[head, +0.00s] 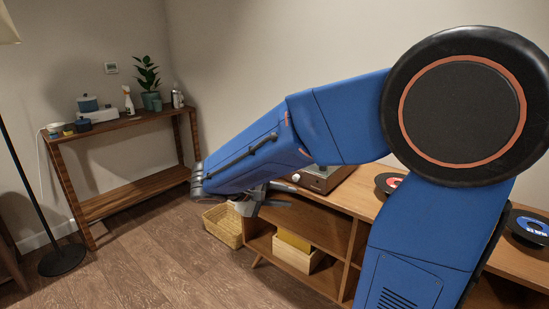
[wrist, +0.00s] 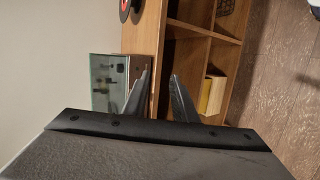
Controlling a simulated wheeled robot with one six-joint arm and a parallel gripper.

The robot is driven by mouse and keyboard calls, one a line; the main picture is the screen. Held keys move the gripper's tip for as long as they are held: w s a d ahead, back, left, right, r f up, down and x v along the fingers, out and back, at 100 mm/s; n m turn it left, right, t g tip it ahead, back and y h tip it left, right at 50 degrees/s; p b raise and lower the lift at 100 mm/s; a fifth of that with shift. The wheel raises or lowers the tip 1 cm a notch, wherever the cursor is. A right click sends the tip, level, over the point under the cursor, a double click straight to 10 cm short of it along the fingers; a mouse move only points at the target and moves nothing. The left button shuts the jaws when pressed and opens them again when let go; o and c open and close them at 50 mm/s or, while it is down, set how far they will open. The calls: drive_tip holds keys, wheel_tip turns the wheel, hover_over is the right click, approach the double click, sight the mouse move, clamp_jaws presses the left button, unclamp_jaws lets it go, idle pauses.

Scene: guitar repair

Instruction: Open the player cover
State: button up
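The player (head: 322,178) stands on the wooden cabinet in the head view, largely hidden behind my blue arm. In the wrist view the player (wrist: 108,82) lies at the left of the fingers, its top glassy and see-through like a cover. I cannot tell the cover's exact angle. My gripper (head: 278,196) hangs in front of the cabinet, near the player's end. In the wrist view my gripper (wrist: 161,73) has its fingers apart with nothing between them. One finger overlaps the player's edge in the picture; contact cannot be told.
The cabinet (wrist: 150,40) has open shelves, one holding a yellow-topped box (head: 297,252). Records (head: 388,182) and (head: 530,227) lie on its top. A wicker basket (head: 223,226) stands on the floor left of it. A side table (head: 137,187) and floor lamp (head: 62,259) stand further left. The floor between is clear.

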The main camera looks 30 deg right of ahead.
drive_tip(key=w+a+r+n+t+h, duration=0.1)
drive_tip(key=w+a+t+h, duration=0.2)
drive_tip(key=w, duration=0.4)
drive_tip(key=w+a+r+n+t+h, duration=0.15)
drive_tip(key=w+a, duration=0.25)
drive_tip(key=w, duration=0.4)
drive_tip(key=x, duration=1.6)
drive_tip(key=shift+d+r, duration=0.3)
drive_tip(key=shift+r, duration=0.1)
drive_tip(key=shift+m+t, duration=0.25)
clamp_jaws()
